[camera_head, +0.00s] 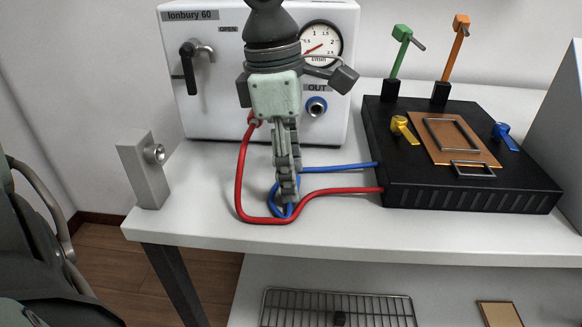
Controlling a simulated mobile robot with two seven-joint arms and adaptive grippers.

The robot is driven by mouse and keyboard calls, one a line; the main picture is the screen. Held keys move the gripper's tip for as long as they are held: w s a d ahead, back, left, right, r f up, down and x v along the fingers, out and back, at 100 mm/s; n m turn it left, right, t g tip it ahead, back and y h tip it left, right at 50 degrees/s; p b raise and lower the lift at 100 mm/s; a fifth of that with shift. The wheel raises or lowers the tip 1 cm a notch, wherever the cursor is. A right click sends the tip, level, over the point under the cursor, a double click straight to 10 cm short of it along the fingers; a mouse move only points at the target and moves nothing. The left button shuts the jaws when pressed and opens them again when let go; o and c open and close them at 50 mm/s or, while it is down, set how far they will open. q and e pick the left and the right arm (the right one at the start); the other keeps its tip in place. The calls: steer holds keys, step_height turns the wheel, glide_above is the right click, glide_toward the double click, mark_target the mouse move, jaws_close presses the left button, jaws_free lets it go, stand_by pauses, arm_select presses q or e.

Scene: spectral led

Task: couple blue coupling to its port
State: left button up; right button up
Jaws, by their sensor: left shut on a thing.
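My left gripper (288,198) hangs in front of the white Ionbury 60 unit (195,107), fingers pointing down. It is shut at the end of the blue hose (340,168). The blue coupling itself is mostly hidden by the fingers; only a little blue (289,210) shows at the tips. My right gripper is not in view.
A red hose (240,180) loops from the unit behind my gripper to the black stage (470,200) at right. A grey post with a round fitting (147,175) stands near the table's left edge. A wire rack (338,305) is below. The front-left tabletop (205,215) is clear.

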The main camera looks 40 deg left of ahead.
arm_select(q)
steer(key=o, duration=0.4)
steer(key=c, duration=0.6)
steer(key=shift+o, duration=0.2)
steer(key=shift+r+p, duration=0.85)
steer(key=shift+r, duration=0.95)
